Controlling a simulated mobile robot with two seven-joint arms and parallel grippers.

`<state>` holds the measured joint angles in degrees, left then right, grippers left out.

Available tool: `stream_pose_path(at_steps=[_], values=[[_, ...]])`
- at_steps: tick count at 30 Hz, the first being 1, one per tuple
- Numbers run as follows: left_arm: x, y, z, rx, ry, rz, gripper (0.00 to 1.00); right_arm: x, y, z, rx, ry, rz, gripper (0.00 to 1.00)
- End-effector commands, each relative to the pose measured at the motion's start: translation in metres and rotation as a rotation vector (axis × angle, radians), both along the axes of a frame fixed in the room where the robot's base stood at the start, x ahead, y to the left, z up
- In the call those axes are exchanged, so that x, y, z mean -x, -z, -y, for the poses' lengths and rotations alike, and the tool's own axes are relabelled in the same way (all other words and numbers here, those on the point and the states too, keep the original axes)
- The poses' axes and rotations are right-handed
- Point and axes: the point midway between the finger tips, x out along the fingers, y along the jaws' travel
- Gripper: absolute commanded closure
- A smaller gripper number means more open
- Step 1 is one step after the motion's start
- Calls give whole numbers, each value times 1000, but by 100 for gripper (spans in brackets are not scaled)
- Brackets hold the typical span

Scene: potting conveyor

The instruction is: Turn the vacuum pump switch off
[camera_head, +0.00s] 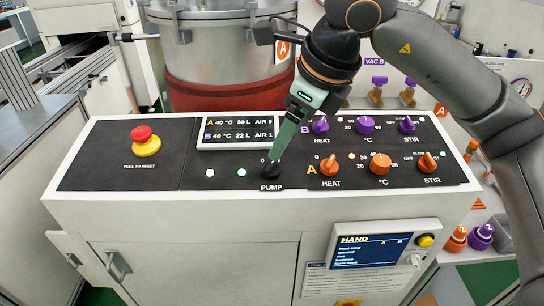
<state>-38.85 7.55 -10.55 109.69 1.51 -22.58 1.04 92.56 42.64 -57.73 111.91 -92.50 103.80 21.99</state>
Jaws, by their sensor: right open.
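The black pump switch (270,170) is a small knob above the PUMP label on the dark control panel (120,165). A "0" mark shows at its upper left; the rest of its scale and its exact setting are hidden. My right gripper (273,157) reaches down from the upper right, with its pale green fingers at the top of the knob. It is open, seen nearly edge-on; I cannot tell whether the fingers touch the knob. Left of the knob are a green lamp (241,172) and a white lamp (210,173). My left gripper is not in view.
A red emergency button (141,134) stands at the panel's left. Orange knobs (380,163) and purple knobs (365,125) lie right of the switch. A display (238,130) stands behind it. A steel and red tank (222,80) rises at the back.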

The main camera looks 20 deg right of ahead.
Motion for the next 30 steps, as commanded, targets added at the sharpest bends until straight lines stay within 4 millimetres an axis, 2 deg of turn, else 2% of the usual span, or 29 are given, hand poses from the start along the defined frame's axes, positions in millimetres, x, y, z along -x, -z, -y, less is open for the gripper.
stream_pose_path(at_steps=[1, 6, 12, 18, 25, 30], values=[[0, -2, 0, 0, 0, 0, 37, -3, 11, -1, 2, -1, -5, 26], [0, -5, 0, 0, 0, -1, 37, -16, 42, -8, 0, -3, -5, 26], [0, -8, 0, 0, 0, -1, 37, -26, 67, -13, -1, -3, -3, 26], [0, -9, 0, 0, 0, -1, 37, -30, 76, -15, -2, -3, -1, 26], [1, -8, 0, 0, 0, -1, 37, -30, 76, -15, -2, -3, -1, 26], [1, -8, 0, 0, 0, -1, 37, -30, 76, -15, -2, -3, -1, 45]])
